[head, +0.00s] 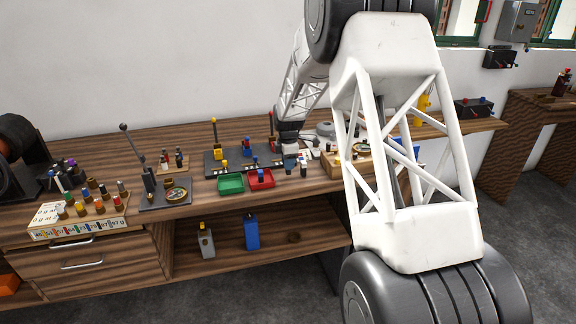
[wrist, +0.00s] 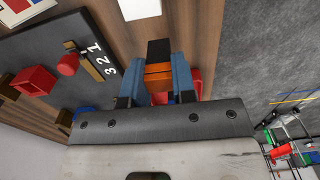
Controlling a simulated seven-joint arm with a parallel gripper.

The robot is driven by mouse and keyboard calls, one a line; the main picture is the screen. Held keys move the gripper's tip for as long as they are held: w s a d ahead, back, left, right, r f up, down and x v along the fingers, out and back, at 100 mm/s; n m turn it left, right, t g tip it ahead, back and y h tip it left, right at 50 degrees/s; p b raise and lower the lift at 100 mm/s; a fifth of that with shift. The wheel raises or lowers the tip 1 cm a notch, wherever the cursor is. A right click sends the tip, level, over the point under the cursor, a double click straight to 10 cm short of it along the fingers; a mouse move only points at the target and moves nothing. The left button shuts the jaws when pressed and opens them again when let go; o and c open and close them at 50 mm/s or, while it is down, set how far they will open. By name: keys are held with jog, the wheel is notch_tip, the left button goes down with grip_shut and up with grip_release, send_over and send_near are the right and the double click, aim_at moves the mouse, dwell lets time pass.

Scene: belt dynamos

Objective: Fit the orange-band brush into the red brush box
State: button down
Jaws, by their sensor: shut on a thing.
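My gripper (wrist: 158,80) is shut on the orange-band brush (wrist: 158,70), a dark block with an orange band, held between two blue fingers. In the head view my gripper (head: 290,152) hangs over the bench at the right end of the dark base; the brush cannot be made out clearly there. The red brush box (wrist: 37,80) seems to be the red block on the dark base in the wrist view, left of the brush and apart from it. A red knob (wrist: 68,64) stands beside it. In the head view my arm partly hides that end.
The dark base (wrist: 98,32) carries the digits 3, 2, 1. A green tray (head: 230,184) and a red tray (head: 262,180) lie in front of it. Bare bench (head: 200,208) shows along the front edge.

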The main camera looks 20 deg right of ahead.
jog(key=shift+r, duration=1.4)
jog(key=w+r, duration=0.3)
jog(key=w, duration=0.6)
jog(key=w+r, duration=0.4)
jog(key=w, duration=0.5)
jog(key=shift+w+a, duration=0.3)
jog(key=shift+w, duration=0.1)
jog(key=shift+f, duration=2.85)
jog(key=shift+f, duration=1.25)
dwell(0.3)
